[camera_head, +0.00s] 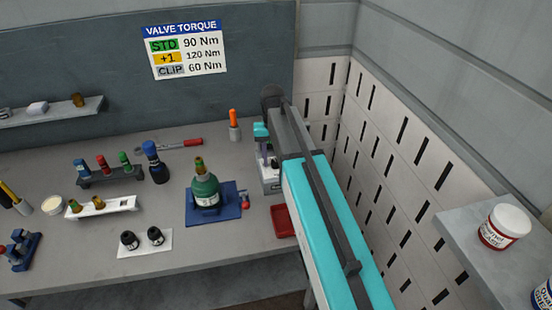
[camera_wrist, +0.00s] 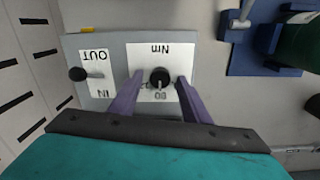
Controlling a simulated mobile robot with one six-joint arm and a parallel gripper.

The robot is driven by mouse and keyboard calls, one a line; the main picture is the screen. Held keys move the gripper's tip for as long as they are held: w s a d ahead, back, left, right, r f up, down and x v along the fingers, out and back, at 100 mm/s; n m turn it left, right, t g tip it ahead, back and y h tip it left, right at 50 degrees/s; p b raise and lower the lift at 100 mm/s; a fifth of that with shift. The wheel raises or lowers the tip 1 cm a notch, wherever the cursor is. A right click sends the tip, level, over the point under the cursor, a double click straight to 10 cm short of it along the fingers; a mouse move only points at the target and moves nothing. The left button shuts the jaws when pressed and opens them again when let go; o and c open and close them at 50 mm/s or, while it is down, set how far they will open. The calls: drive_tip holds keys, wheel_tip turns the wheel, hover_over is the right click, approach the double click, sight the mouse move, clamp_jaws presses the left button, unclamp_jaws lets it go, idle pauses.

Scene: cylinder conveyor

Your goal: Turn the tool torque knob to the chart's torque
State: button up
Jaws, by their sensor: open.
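The valve torque chart (camera_head: 185,50) hangs on the back wall and reads STD 90 Nm, +1 120 Nm and CLIP 60 Nm. In the wrist view, the black torque knob (camera_wrist: 160,76) sits on a white plate marked Nm, seen upside down, with small numbers partly hidden. My gripper (camera_wrist: 160,82) is open, its two purple fingers on either side of the knob with a visible gap at each side. I cannot tell the knob's setting. The grey tool box (camera_wrist: 112,47) carries the plate; in the head view my arm partly hides the box (camera_head: 269,184).
A second dark knob (camera_wrist: 77,74) stands by an IN/OUT plate left of the torque plate. A blue base (camera_head: 228,204) with a green bottle stands left of the box. A red tray (camera_head: 284,220) lies in front. A slotted wall panel (camera_head: 390,170) rises on the right.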

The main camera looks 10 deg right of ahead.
sight(274, 162)
drive_tip(key=shift+r, duration=0.1)
drive_tip(key=shift+r+p, duration=0.55)
drive_tip(key=shift+r, duration=0.25)
wheel_tip(274, 162, up, 12)
drive_tip(key=p, duration=0.2)
drive_tip(key=shift+a+p, duration=0.25)
drive_tip(key=shift+p, duration=0.05)
